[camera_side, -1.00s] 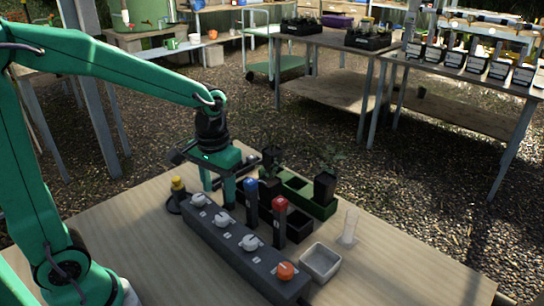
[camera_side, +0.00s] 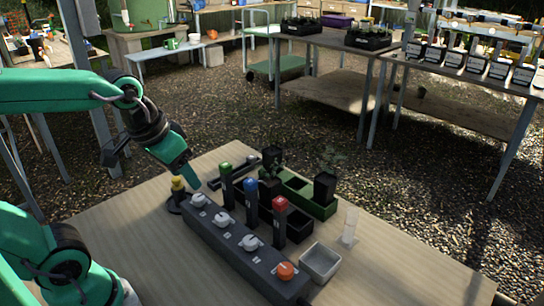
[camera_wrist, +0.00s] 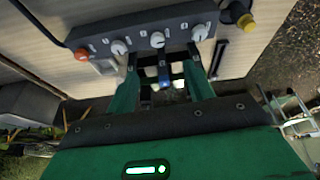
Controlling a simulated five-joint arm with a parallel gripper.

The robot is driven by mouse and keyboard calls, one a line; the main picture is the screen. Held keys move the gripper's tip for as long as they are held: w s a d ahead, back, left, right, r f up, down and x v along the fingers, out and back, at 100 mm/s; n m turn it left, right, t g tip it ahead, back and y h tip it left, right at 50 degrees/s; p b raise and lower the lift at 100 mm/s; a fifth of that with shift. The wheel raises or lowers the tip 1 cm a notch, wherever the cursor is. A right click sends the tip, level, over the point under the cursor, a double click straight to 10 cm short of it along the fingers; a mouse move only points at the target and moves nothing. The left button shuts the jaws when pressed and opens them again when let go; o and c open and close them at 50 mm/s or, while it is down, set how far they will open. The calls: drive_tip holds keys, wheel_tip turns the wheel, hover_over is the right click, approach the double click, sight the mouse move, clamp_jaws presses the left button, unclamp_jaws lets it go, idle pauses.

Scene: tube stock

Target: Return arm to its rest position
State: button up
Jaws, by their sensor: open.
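My gripper (camera_side: 188,176) is in the air at the left of the table in the side view, tilted down and to the right, near the yellow knob (camera_side: 178,184). Whether it touches anything there I cannot tell. In the wrist view its two fingers (camera_wrist: 162,58) are spread apart and hold nothing. A blue-topped black post (camera_wrist: 163,76) shows beyond the gap between them. My arm is drawn back to the left, with the elbow folded.
Three dark posts with green (camera_side: 226,167), blue (camera_side: 250,184) and red (camera_side: 279,203) tops stand behind the dial panel (camera_side: 222,240). Green trays (camera_side: 317,207) with potted plants, a white bin (camera_side: 320,262) and a clear tube (camera_side: 350,225) stand to the right.

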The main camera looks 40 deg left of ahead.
drive_tip(key=shift+s+a+r+m+t, duration=0.1)
drive_tip(key=shift+s+r+t, duration=0.15)
drive_tip(key=shift+s, duration=0.2)
drive_tip(key=shift+s+d+r+m+t, duration=0.1)
drive_tip(key=shift+s+t, duration=0.1)
drive_tip(key=shift+s, duration=0.25)
drive_tip(key=shift+s+a+r+m+t, duration=0.1)
drive_tip(key=shift+s+r+t, duration=0.15)
drive_tip(key=shift+s, duration=0.2)
